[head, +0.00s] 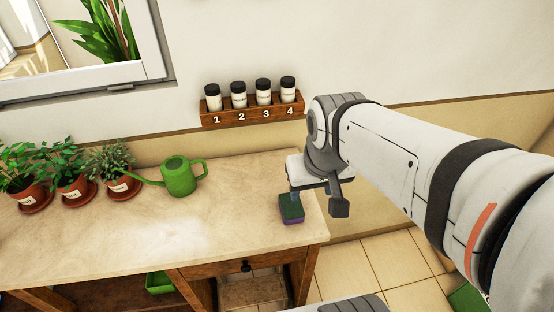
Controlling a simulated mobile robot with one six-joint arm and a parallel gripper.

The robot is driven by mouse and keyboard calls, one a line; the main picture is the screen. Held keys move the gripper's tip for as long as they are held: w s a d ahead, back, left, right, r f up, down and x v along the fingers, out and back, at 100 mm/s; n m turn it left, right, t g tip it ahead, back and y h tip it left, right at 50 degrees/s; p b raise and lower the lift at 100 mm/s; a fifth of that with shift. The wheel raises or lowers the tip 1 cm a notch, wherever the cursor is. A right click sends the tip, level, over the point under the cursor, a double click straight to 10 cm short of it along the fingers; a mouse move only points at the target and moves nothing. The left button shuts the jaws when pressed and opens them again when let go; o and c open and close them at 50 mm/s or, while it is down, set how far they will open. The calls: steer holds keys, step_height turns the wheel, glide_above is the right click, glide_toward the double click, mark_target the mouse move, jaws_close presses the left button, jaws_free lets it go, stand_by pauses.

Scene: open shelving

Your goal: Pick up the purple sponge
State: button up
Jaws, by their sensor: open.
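The sponge (291,209) lies on the wooden table near its right end. It has a dark green top and a purple lower layer. My gripper (309,190) is open, just behind and slightly above the sponge in the picture. One finger shows close to the sponge's back edge; I cannot tell whether it touches.
The tabletop (235,225) is clear left of the sponge. A green watering can (181,178) stands toward the back, with several potted plants (113,171) to its left. A wooden rack (253,112) with numbered jars hangs on the wall. The table's right edge is close to the sponge.

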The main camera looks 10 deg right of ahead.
steer(key=o, duration=0.5)
steer(key=shift+g, duration=0.9)
steer(key=w+f+b, duration=0.1)
steer(key=w+f, duration=0.7)
steer(key=shift+w+f+b, duration=0.15)
steer(key=shift+w+b, duration=0.1)
steer(key=shift+b, duration=0.1)
steer(key=g, duration=0.1)
glide_above(291, 204)
steer(key=f, duration=0.6)
steer(key=shift+s+d+f+b, duration=0.2)
steer(key=shift+s+f+b, duration=0.1)
steer(key=shift+f+b, duration=0.1)
step_height(291, 204, down, 3)
steer(key=shift+w+f, duration=0.15)
steer(key=shift+w+a+f+p, duration=0.1)
steer(key=shift+f+p, duration=0.15)
steer(key=shift+f, duration=1)
steer(key=shift+a+f+p, duration=0.1)
steer(key=shift+f+p, duration=0.1)
steer(key=shift+f, duration=1.05)
